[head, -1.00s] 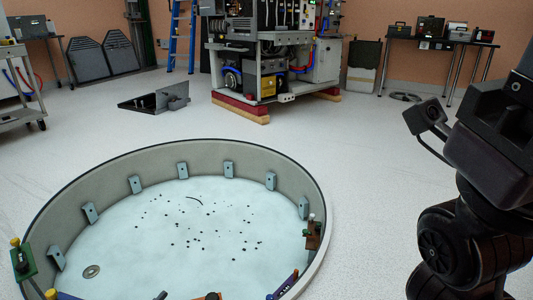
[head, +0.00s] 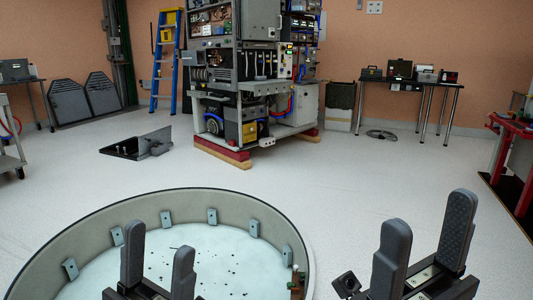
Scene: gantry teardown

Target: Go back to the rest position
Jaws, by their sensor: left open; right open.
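My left gripper (head: 158,262) shows at the bottom, left of the middle, in the head view. Its two grey fingers stand apart with nothing between them, in front of the round tub. My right gripper (head: 425,250) shows at the bottom right. Its fingers are also apart and empty, pointing up over the floor to the right of the tub. Both arms below the grippers are mostly cut off by the picture's lower edge.
A round grey tub (head: 215,199) with a pale floor and dark specks stands in front. Behind it are an angled metal part (head: 137,146), a machine rack (head: 245,85) on red-and-wood blocks, a blue ladder (head: 167,60), and tables. A red bench (head: 513,150) stands right.

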